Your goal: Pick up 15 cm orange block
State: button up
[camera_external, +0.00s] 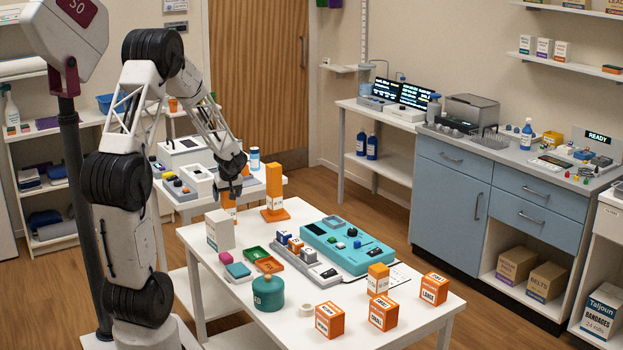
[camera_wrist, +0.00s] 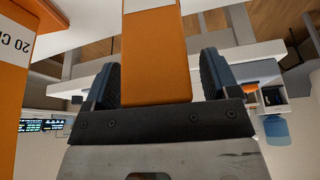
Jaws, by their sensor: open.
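A narrow orange block (camera_external: 230,212) with a white band stands at the back left of the white table, under my gripper (camera_external: 231,184). In the wrist view, this orange block (camera_wrist: 155,65) lies between the two dark fingers of my gripper (camera_wrist: 160,80). The fingers are open, one on each side. The left finger looks closer to the block than the right one. A taller orange block (camera_external: 274,185) on a wider foot stands just to the right. In the wrist view, this tall block (camera_wrist: 12,75) is at the left edge, with "20 C" readable. The near block's size label is not readable.
A shorter orange block (camera_external: 378,279) stands near labelled orange cubes (camera_external: 383,313) at the front right. A pale box (camera_external: 220,230) stands close in front of the gripper. A teal device (camera_external: 348,248) and a teal jar (camera_external: 268,293) occupy the table's middle and front.

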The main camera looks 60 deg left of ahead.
jog(key=shift+c, duration=0.5)
jog(key=c, duration=1.1)
jog(key=shift+r, duration=0.1)
jog(key=shift+r, duration=4.95)
